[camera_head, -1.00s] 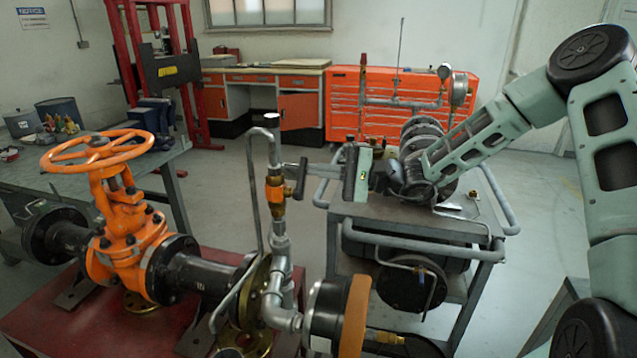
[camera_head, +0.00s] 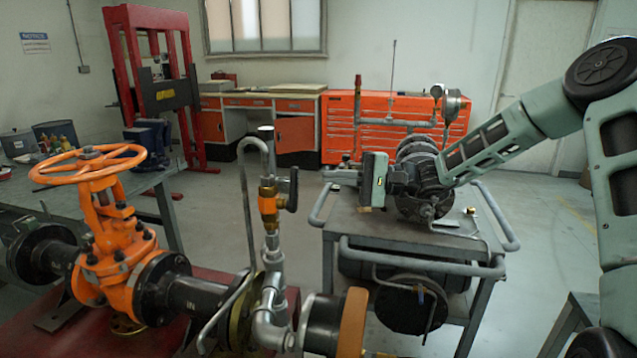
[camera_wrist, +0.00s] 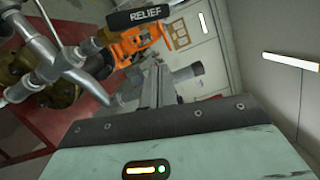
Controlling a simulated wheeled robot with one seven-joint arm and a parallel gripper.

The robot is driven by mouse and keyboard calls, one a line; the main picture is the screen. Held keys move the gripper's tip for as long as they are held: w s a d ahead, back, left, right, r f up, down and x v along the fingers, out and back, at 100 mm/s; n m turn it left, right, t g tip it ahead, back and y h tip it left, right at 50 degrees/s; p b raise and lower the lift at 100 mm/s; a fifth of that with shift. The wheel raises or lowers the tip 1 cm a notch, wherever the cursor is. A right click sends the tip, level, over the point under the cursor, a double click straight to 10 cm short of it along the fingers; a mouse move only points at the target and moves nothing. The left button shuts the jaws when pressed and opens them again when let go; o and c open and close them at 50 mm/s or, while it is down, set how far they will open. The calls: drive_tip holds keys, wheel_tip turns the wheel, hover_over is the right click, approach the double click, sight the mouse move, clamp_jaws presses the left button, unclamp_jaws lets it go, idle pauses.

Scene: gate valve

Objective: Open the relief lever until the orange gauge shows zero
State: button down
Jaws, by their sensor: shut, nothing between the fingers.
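The black relief lever (camera_head: 293,188) stands upright beside the orange valve body (camera_head: 268,205) on the vertical pipe. In the wrist view the lever (camera_wrist: 145,14), marked RELIEF, lies across the top, beyond my fingertips. The orange-rimmed gauge (camera_head: 352,325) is at the bottom of the head view, seen edge-on, so its dial and needle are hidden. My gripper (camera_head: 326,174) is shut and empty, to the right of the lever with a visible gap in the head view. Its fingers also show in the wrist view (camera_wrist: 160,76).
A large orange handwheel valve (camera_head: 115,240) stands at the left on a red bench. A grey cart (camera_head: 380,228) with pipework stands behind my gripper at the right. The bent grey pipe (camera_head: 248,190) rises left of the relief valve. Open floor lies beyond.

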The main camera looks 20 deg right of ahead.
drive_tip(key=b+v, duration=0.1)
drive_tip(key=v, duration=0.5)
drive_tip(key=shift+w+f, duration=0.1)
idle(0.4)
